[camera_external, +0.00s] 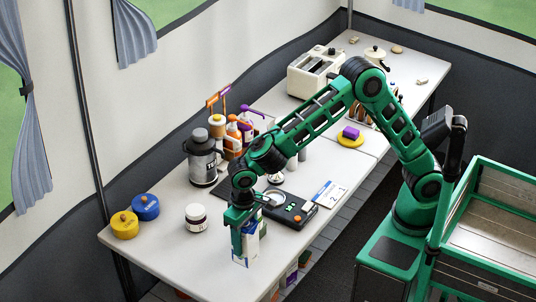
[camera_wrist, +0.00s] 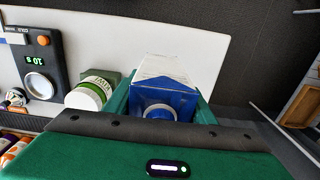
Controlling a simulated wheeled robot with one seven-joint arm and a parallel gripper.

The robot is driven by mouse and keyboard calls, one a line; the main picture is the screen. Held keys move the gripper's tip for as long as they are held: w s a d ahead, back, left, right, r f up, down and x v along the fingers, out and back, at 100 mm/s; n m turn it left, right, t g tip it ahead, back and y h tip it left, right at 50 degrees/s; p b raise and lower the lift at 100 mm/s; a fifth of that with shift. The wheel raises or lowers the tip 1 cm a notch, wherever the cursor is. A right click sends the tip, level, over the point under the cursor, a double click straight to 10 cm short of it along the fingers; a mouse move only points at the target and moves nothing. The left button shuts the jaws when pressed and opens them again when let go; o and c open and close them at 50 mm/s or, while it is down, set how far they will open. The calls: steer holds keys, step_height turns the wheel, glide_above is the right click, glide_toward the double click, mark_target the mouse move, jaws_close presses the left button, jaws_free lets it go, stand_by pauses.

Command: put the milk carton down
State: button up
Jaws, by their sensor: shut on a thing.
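The milk carton (camera_external: 250,251) is white and blue and hangs upright below my wrist at the near edge of the white table (camera_external: 165,255). My gripper (camera_external: 243,236) is shut on it, with one green finger showing on its side. In the wrist view the carton (camera_wrist: 165,97) shows its blue top, a round cap and a white side between the two green fingers of my gripper (camera_wrist: 162,103). I cannot tell whether its base touches the table.
A white-capped container (camera_wrist: 88,94) is close beside the gripper. The table's left front is clear.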

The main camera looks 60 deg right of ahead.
steer(key=shift+w+d+f, duration=0.3)
steer(key=shift+w+f, duration=0.3)
steer(key=shift+f, duration=0.45)
steer(key=shift+w+d+f, duration=0.3)
steer(key=shift+w+f, duration=0.25)
steer(key=shift+f, duration=0.5)
steer(key=shift+w+d+f, duration=0.3)
steer(key=shift+w+f, duration=0.3)
steer(key=shift+f, duration=0.45)
steer(key=o, duration=1.1)
steer(key=shift+f, duration=0.15)
step_height(320, 180, up, 12)
